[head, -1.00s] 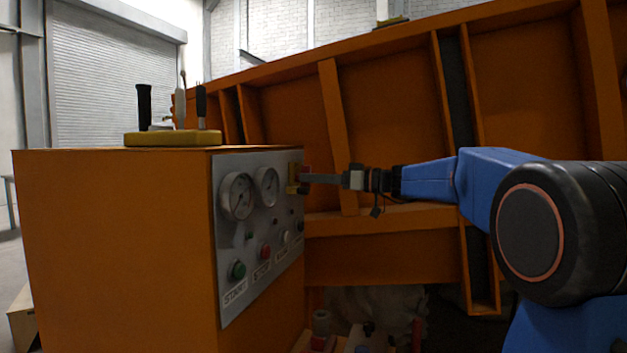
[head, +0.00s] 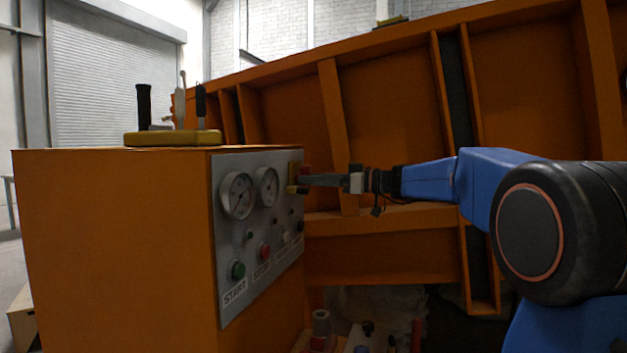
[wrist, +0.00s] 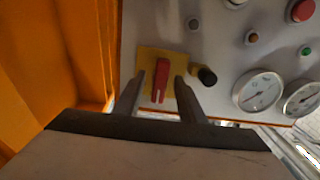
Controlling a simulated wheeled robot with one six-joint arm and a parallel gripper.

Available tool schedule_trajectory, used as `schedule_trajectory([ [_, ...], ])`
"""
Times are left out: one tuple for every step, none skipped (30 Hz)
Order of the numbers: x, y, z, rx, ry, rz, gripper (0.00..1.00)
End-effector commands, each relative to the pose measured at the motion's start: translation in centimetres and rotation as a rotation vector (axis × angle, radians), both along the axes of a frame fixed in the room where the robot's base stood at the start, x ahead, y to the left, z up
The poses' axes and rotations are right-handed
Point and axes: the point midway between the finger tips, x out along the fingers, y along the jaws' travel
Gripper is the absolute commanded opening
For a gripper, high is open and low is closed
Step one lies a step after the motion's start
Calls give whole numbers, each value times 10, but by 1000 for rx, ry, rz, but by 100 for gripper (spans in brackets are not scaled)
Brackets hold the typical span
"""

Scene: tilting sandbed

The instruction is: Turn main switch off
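The main switch is a red handle (wrist: 161,80) on a yellow plate (wrist: 148,60) on the grey control panel. In the wrist view the handle lies between the two fingers of my gripper (wrist: 160,85), with a gap visible on each side. The fingers are open and their tips are over the yellow plate. In the head view my gripper (head: 312,180) reaches the panel's far edge from the right. The red handle (head: 305,171) shows only in small part there, with the fingers partly hiding it.
A black knob (wrist: 207,75) sits close beside the right finger. The panel also bears gauges (head: 238,195), a green START button (head: 237,270) and a red button (head: 265,251). Levers (head: 144,106) stand on the orange cabinet (head: 110,240). The orange sandbed frame (head: 390,100) rises behind my arm.

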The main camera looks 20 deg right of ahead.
Motion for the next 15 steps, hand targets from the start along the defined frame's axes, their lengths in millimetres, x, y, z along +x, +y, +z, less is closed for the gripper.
schedule_trajectory([
  [0, 0, 0, 0, 0, 0, 36],
  [0, 0, 1, 0, -1, 0, 36],
  [0, 0, 1, 0, -1, 0, 36],
  [0, 0, 1, 0, -1, 0, 36],
  [0, 0, 1, 0, -1, 0, 36],
  [0, 0, 1, 0, -1, 0, 36],
  [0, -1, 1, 0, -1, 0, 36],
  [-1, -1, 1, 0, -1, -1, 36],
  [-2, -3, 1, 1, -2, -1, 36],
  [-3, -5, 1, 1, -2, -1, 36],
  [-4, -7, 1, 1, -2, -1, 36],
  [-7, -11, 1, 1, -2, -2, 36],
  [-9, -14, 1, 1, -2, -3, 36],
  [-11, -18, 1, 1, -1, -3, 36],
  [-14, -23, 1, 1, -1, -3, 36],
])
